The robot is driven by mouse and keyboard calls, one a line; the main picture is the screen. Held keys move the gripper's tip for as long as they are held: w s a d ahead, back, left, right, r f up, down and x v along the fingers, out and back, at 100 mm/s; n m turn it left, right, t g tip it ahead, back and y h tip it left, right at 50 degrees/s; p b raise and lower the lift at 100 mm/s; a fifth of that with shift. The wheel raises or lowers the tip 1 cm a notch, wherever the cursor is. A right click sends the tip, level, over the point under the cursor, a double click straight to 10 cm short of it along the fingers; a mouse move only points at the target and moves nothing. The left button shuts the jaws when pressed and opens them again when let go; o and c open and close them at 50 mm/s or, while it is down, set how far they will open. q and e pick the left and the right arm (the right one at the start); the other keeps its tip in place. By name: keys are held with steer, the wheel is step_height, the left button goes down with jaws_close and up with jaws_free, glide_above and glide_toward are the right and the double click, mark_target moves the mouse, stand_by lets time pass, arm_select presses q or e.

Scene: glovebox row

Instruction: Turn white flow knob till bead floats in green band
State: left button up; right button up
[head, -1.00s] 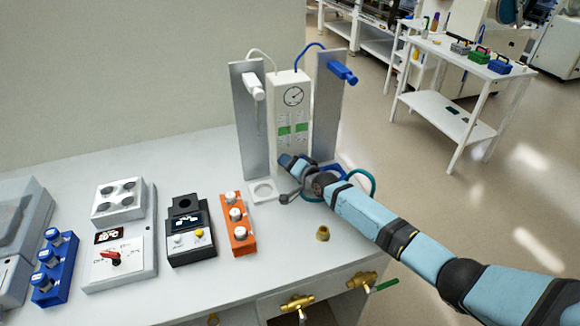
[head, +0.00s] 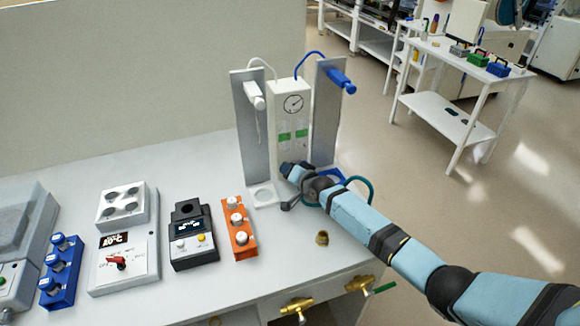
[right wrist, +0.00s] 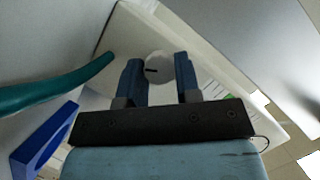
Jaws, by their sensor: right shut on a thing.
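In the right wrist view, the white flow knob (right wrist: 159,66) is round with a dark mark. My right gripper (right wrist: 159,75) has its two blue fingers on either side of the knob, shut on it. In the head view my right gripper (head: 287,167) is at the panel's lower front, and the knob is hidden behind it. The bead is too small to make out. My left gripper is not in view.
Grey plates with a white nozzle (head: 254,95) and a blue nozzle (head: 341,80) flank the panel. A teal hose (right wrist: 60,92) and a blue holder (right wrist: 42,143) are close to the gripper. An orange block (head: 240,229) with white knobs and a brass piece (head: 322,239) sit nearby.

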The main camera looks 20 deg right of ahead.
steer(key=shift+a+r+n+h+p, duration=0.1)
steer(key=shift+r+n+h+p, duration=0.2)
steer(key=shift+n+p, duration=0.45)
steer(key=shift+f+n+h+p, duration=0.1)
steer(key=shift+n+h+p, duration=0.3)
steer(key=shift+p, duration=0.35)
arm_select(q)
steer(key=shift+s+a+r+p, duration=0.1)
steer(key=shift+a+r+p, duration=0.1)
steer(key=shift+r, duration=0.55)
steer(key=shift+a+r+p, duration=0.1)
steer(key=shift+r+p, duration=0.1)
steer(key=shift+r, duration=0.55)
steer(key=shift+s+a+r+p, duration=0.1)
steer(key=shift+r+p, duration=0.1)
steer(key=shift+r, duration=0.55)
arm_select(e)
steer(key=shift+f+n+g+h, duration=0.1)
steer(key=shift+n+g+h, duration=0.2)
steer(key=shift+n+h, duration=0.35)
steer(key=shift+n, duration=0.3)
steer(key=o, duration=0.9)
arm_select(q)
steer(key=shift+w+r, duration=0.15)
arm_select(e)
steer(key=shift+s, duration=0.1)
